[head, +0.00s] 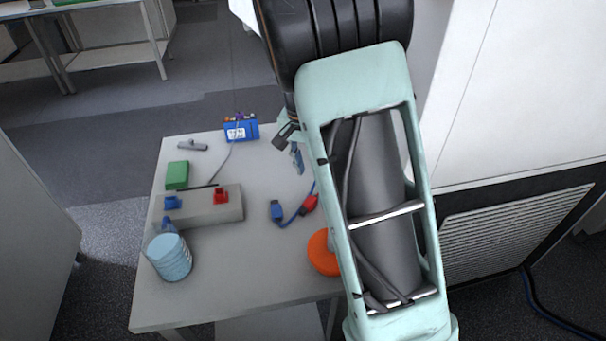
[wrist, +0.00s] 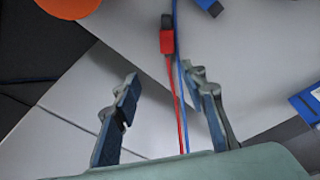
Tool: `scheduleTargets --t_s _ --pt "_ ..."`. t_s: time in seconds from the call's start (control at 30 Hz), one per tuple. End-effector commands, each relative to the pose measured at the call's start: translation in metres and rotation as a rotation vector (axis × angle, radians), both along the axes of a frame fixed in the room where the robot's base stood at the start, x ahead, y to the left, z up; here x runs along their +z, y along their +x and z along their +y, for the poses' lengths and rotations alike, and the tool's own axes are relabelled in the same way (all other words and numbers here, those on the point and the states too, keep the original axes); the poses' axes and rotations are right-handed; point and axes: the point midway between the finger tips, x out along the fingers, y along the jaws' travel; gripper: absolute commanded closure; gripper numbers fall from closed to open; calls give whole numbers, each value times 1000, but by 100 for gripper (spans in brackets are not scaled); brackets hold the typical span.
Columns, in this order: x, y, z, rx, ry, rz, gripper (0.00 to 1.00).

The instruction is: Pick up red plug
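The red plug (head: 310,202) lies on the table to the right of the blue plug (head: 277,211), joined to it by a cable. In the wrist view the red plug (wrist: 167,41) is beyond my fingertips, roughly in line with the gap between them, with a red and a blue cable running back between the fingers. The blue plug (wrist: 209,6) is at the top edge there. My gripper (wrist: 160,88) is open and empty, its two fingers well apart. In the head view my gripper (head: 293,152) is partly hidden by my arm.
The table (head: 270,260) also holds an orange round object (head: 323,254), a grey block with red and blue sockets (head: 200,212), a light blue container (head: 169,257), a green box (head: 177,175) and a blue battery (head: 241,130). A white cabinet (head: 530,90) stands to the right.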

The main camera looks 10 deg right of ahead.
Motion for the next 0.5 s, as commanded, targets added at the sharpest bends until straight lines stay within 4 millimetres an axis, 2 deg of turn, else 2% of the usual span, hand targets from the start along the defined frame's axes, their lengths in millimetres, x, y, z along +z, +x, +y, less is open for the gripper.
scheduleTargets --t_s 0.1,0.27,0.5 --pt "-6 1 10 -136 100 42 61" --pt "-13 2 20 -210 163 67 61" --pt "-50 1 21 -218 168 71 61"
